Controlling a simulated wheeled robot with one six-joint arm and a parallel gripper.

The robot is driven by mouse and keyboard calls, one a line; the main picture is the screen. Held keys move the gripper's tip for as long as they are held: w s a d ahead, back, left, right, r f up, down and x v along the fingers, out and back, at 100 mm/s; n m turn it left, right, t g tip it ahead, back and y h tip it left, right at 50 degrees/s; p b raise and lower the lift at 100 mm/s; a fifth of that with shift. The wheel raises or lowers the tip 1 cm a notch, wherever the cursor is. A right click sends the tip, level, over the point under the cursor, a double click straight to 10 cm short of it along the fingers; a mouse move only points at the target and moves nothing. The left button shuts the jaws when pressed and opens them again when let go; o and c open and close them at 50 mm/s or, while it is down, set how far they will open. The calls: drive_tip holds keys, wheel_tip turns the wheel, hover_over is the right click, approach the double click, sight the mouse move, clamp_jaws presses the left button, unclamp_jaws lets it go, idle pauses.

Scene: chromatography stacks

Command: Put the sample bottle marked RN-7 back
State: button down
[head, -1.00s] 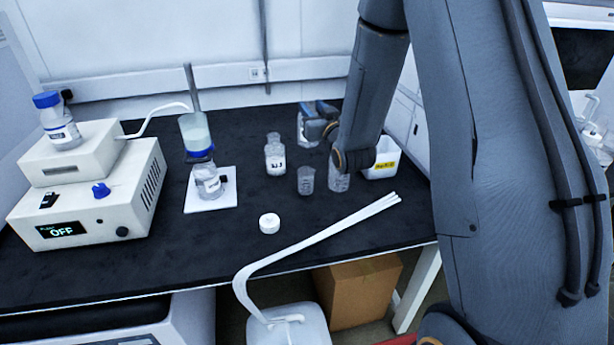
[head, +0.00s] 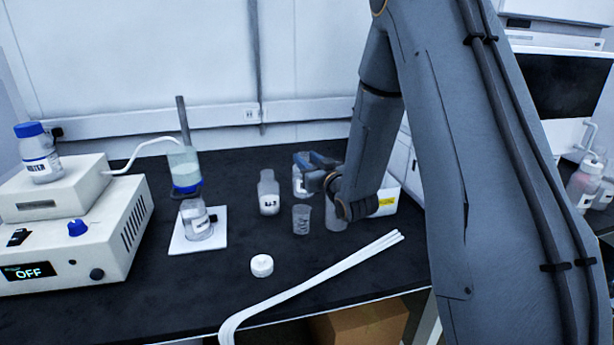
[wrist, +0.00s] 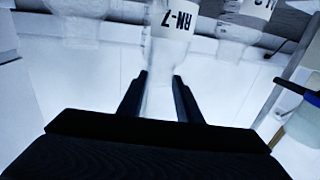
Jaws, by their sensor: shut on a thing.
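The sample bottle marked RN-7 (wrist: 172,22) is clear with a white label, which reads upside down in the wrist view. My gripper (wrist: 160,78) is shut on its narrow upper part, one dark finger on each side. In the head view my gripper (head: 317,170) is at the back right of the black bench, and the bottle (head: 301,186) shows partly below the jaws. It looks upright, behind a small beaker. I cannot tell whether its base touches the bench.
A similar labelled bottle (head: 268,194) stands just left. The small beaker (head: 301,221) and another glass vessel (head: 334,218) stand in front, close to my arm. A white bin (head: 388,199) is at right. A white cap (head: 262,265) and white strips (head: 320,279) lie nearer the front.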

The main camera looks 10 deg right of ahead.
drive_tip(key=shift+f, duration=2.1)
drive_tip(key=shift+f, duration=0.15)
drive_tip(key=c, duration=1.3)
unclamp_jaws()
drive_tip(key=shift+s, duration=0.2)
drive_tip(key=s, duration=0.3)
drive_tip(key=s+d, duration=0.1)
drive_tip(key=s, duration=0.3)
drive_tip(key=s+d+b, duration=0.1)
drive_tip(key=s, duration=0.3)
drive_tip(key=shift+s+d, duration=0.2)
